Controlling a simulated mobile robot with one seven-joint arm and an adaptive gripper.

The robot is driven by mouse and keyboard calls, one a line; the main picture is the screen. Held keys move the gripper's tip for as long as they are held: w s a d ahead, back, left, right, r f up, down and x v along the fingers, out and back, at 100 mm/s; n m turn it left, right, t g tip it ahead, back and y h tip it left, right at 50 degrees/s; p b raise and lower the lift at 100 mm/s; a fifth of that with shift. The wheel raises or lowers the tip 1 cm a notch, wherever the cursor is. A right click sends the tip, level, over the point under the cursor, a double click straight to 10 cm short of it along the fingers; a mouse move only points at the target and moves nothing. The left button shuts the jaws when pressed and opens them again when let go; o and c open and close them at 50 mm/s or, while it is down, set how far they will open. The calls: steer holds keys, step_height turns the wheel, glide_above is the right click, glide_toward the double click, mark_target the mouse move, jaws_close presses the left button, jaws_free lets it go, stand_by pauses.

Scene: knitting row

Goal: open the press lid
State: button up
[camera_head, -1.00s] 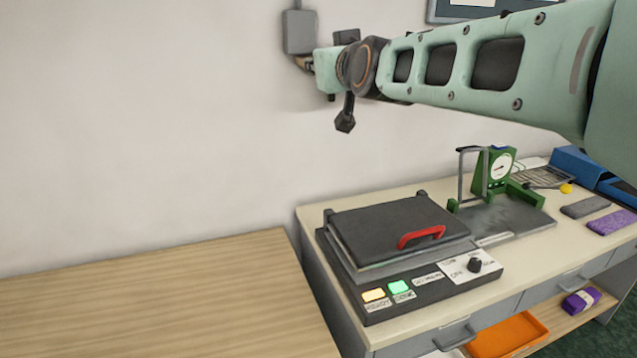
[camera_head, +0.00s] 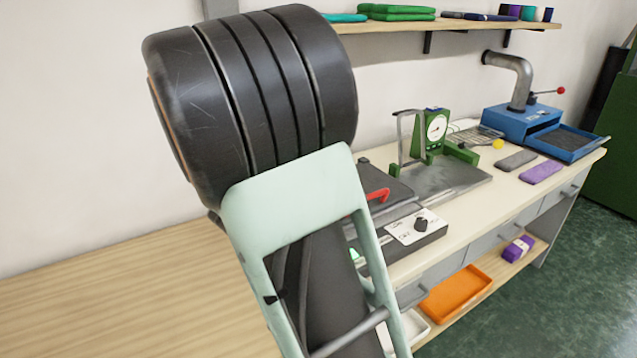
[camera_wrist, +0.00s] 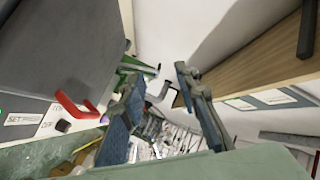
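The press is partly hidden behind my arm in the head view, where its dark lid (camera_head: 397,194) looks lowered. Its red handle (camera_head: 378,195) shows just right of my arm. In the wrist view the dark lid (camera_wrist: 60,45) fills the upper left, with the red handle (camera_wrist: 74,108) at its lower edge. My gripper (camera_wrist: 157,78) shows in the wrist view with its two fingers spread apart and nothing between them. The handle lies left of the fingers, apart from them. The gripper is out of sight in the head view.
A green dial gauge stand (camera_head: 434,130) stands behind the press. A blue machine with a pipe (camera_head: 525,120) is farther right. Grey and purple pieces (camera_head: 541,172) lie on the bench. An orange tray (camera_head: 456,293) sits below. The wooden table (camera_head: 120,300) at left looks bare.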

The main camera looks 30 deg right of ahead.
mark_target(367, 198)
steer(key=s+d+f+m+g+h, duration=0.3)
steer(key=s+d+f+m+g, duration=0.2)
steer(key=s+f, duration=0.45)
steer(key=shift+y, duration=0.3)
steer(key=x, duration=0.3)
steer(key=r+x, duration=0.1)
steer(key=x, duration=0.5)
steer(key=shift+s+d+r+b, duration=0.15)
steer(key=shift+d+b, duration=0.05)
steer(key=shift+d, duration=0.15)
steer(key=shift+s+d+r+b, duration=0.1)
steer(key=shift+d+r+b, duration=0.1)
steer(key=shift+d, duration=0.2)
steer(key=shift+c, duration=0.6)
jaws_close()
